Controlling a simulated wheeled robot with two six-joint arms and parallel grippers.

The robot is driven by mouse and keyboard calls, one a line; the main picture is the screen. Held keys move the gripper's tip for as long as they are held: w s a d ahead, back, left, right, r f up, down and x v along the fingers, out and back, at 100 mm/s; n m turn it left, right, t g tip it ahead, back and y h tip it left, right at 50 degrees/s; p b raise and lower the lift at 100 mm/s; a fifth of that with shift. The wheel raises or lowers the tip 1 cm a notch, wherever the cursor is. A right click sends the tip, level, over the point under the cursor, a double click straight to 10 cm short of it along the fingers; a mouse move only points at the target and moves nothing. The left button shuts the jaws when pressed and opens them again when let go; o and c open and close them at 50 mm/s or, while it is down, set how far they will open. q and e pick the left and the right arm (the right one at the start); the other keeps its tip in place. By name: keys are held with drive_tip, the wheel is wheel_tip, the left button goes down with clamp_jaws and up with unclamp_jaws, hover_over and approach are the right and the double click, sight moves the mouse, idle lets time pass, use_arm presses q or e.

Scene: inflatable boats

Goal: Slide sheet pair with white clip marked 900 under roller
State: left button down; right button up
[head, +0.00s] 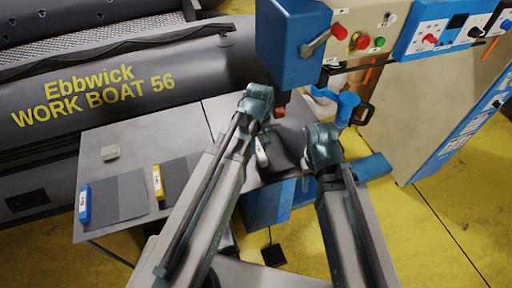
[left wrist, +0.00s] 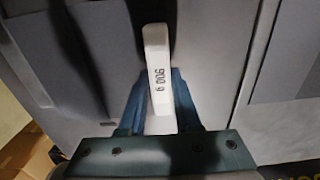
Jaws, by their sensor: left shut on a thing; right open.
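A white clip (head: 261,152) sits on the edge of a dark grey sheet pair (head: 285,142) on the machine's table in the head view. In the left wrist view the white clip (left wrist: 158,75) carries dark print that looks like 900, seen turned. My left gripper (left wrist: 160,105) is shut on this clip. In the head view my left gripper (head: 261,130) is largely hidden by its own wrist. My right gripper (head: 310,165) is open to the right of the sheets, its fingers barely visible. The blue-headed machine (head: 290,45) stands behind; I cannot clearly make out its roller.
A dark inflatable boat (head: 120,85) lies behind. The machine's panel (head: 440,35) has knobs. A black pedal (head: 273,255) is on the yellow floor.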

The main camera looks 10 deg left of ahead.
use_arm(q)
drive_tip(key=shift+w+a, duration=0.1)
drive_tip(key=shift+w, duration=0.05)
drive_tip(key=shift+w+a, duration=0.7)
drive_tip(key=shift+w, duration=0.35)
drive_tip(key=shift+w+a, duration=0.7)
drive_tip(key=shift+w, duration=0.3)
drive_tip(key=shift+s+f+b, duration=0.15)
drive_tip(key=shift+f+b, duration=0.2)
drive_tip(key=shift+b, duration=0.05)
drive_tip(key=c, duration=0.5)
unclamp_jaws()
drive_tip(key=shift+r, duration=0.1)
wheel_tip(320, 180, up, 14)
drive_tip(key=p, duration=1.4)
drive_tip(key=shift+d+f, duration=0.1)
drive_tip(key=shift+f, duration=0.15)
